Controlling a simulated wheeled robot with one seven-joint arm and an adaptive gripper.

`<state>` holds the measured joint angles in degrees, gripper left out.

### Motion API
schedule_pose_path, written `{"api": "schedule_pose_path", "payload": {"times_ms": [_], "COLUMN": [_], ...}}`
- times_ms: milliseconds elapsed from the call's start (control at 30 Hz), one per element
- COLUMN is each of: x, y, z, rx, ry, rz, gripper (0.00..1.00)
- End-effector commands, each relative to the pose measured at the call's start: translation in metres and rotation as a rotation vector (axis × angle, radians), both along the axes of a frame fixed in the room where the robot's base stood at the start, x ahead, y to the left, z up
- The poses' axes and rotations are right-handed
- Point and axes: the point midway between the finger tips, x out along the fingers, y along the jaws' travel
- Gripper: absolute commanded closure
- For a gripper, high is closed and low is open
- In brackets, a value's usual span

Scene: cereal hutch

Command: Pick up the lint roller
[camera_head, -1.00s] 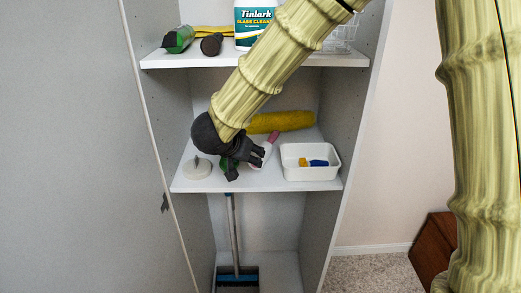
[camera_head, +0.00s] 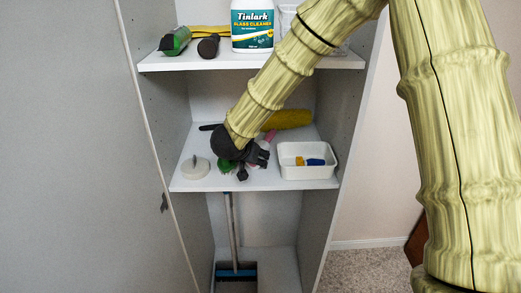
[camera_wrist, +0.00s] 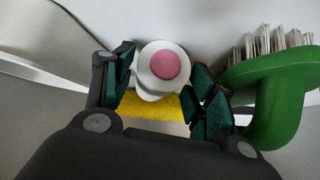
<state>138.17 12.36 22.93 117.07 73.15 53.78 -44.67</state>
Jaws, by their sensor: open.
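A white and pink object, which looks like the lint roller (camera_wrist: 165,64), lies on the middle shelf. In the wrist view I see it end-on, a pink disc in a white round body, between my two fingers. In the head view its pink part (camera_head: 270,135) shows just behind my gripper (camera_head: 257,164); the rest is mostly hidden. My gripper also shows in the wrist view (camera_wrist: 164,84). It is open, with one finger on each side of the object and no clear grip on it.
A green brush (camera_wrist: 272,95) is close beside the right finger. A yellow fluffy roll (camera_head: 290,118) lies behind. A white tub (camera_head: 308,174) stands right, a pale round disc (camera_head: 196,168) left. The upper shelf (camera_head: 215,61) is overhead.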

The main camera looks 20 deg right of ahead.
Motion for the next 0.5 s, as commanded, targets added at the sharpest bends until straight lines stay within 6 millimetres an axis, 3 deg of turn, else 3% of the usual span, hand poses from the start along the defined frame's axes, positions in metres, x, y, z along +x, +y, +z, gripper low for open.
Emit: {"api": "schedule_pose_path", "payload": {"times_ms": [333, 500], "x": [0.0025, 0.0024], "y": [-0.0025, -0.0023], "z": [-0.0040, -0.0039], "rx": [-0.001, -0.001], "ry": [0.000, 0.000], "rz": [0.001, 0.001], "gripper": [0.43, 0.74]}}
